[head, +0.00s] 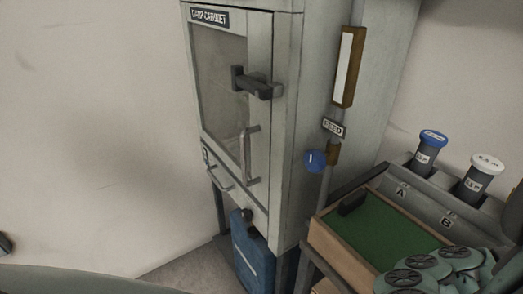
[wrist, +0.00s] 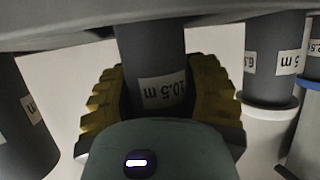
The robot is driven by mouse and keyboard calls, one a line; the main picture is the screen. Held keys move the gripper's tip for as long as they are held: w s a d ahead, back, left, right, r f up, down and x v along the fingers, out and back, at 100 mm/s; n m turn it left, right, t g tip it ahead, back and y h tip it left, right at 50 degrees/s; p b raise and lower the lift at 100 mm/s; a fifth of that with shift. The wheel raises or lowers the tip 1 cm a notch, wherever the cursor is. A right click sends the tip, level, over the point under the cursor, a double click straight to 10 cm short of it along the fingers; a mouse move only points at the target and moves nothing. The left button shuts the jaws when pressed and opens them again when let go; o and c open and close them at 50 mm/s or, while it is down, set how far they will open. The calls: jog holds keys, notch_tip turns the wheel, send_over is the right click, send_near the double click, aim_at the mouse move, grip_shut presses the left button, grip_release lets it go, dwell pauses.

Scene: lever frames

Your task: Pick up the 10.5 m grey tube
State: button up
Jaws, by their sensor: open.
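In the wrist view a dark grey tube (wrist: 150,45) with a white label reading 10.5 m, upside down in the picture, stands between the two fingers. My gripper (wrist: 160,72) has ridged yellow pads, one on each side of this tube. The fingers are open, and I cannot tell whether either pad touches it. The gripper's green body hides the near end of the tube, and a grey edge cuts off its far end. In the head view my gripper and this tube cannot be made out.
More grey tubes flank it in the wrist view, one at left (wrist: 18,125) and a white-capped one at right (wrist: 270,60). The head view shows a blue-capped tube (head: 424,157), a white-capped tube (head: 473,186), a green-lined tray (head: 375,232) and a damp cabinet (head: 285,150).

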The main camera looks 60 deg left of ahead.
grip_shut()
dwell(0.6)
